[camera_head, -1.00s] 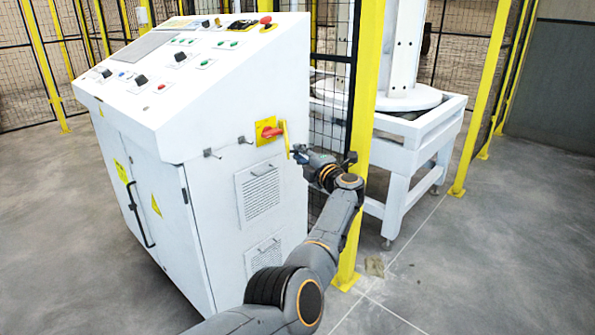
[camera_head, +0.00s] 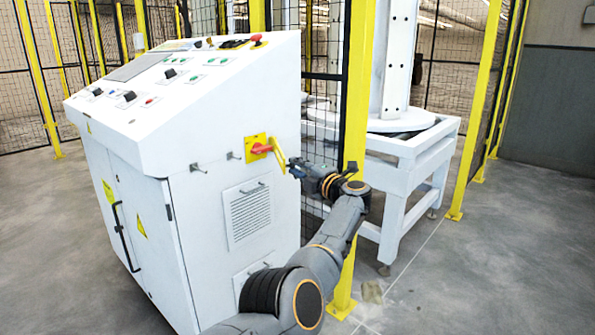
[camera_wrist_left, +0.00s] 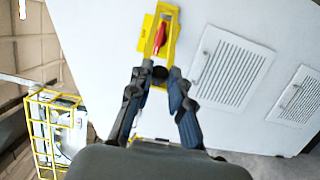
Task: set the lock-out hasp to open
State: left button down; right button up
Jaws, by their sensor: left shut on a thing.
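The lock-out hasp (camera_head: 279,154) is a yellow bar-like piece standing out from the red switch handle (camera_head: 261,149) on the side of the white cabinet. In the left wrist view the hasp (camera_wrist_left: 173,47) frames the red handle (camera_wrist_left: 160,38), with a yellow backing plate (camera_wrist_left: 147,31) behind. My left gripper (camera_head: 292,169) is at the lower, outer end of the hasp. In the left wrist view its fingertips (camera_wrist_left: 155,73) are closed in on that end, around a dark round spot. The fingers partly hide the grasped end. My right gripper is out of view.
The white control cabinet (camera_head: 185,215) has two small hooks left of the switch and a louvred vent (camera_head: 248,213) below. A yellow fence post (camera_head: 356,100) stands close behind my left arm. A white machine frame (camera_head: 400,190) is beyond; open floor lies at right.

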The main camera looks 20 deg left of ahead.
pick_arm(q)
jog(key=shift+d, duration=0.1)
jog(key=c, duration=1.2)
grip_release()
jog(key=shift+d, duration=0.1)
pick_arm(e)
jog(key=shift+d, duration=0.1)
